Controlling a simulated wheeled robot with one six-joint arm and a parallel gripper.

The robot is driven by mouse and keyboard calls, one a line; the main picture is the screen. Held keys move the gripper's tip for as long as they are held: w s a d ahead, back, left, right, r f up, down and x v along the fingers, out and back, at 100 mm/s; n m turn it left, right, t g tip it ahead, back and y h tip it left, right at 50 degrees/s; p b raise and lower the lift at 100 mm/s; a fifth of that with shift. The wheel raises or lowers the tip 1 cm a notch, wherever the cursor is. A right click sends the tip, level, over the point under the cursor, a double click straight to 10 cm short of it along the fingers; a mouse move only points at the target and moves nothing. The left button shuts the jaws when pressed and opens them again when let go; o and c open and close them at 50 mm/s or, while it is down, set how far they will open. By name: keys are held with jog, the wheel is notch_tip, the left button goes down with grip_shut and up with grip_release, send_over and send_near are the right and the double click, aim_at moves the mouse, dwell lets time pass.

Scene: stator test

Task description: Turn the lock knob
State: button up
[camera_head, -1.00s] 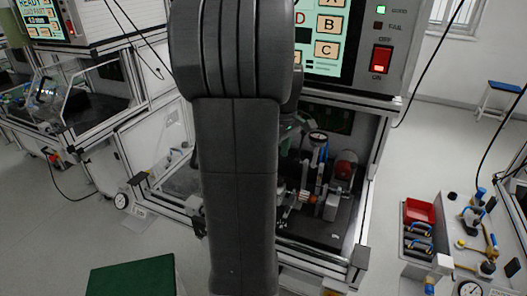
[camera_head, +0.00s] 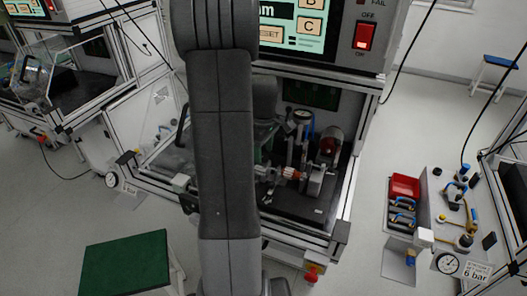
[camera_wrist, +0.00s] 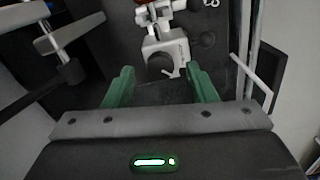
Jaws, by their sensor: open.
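My gripper (camera_wrist: 160,68) is open and empty in the wrist view, its two green fingers apart. A pale grey clamp-like part (camera_wrist: 170,45) with a dark round centre (camera_wrist: 160,64) lies ahead, between the fingertips in the picture. I cannot tell whether this dark part is the lock knob, or how far away it is.
A metal T-shaped bar (camera_wrist: 58,33) is at the upper left of the wrist view. A frame post (camera_wrist: 246,50) stands to the right. The control panel with a red switch (camera_head: 367,38) is above the station.

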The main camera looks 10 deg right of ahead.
jog(key=shift+f, duration=0.6)
jog(key=c, duration=1)
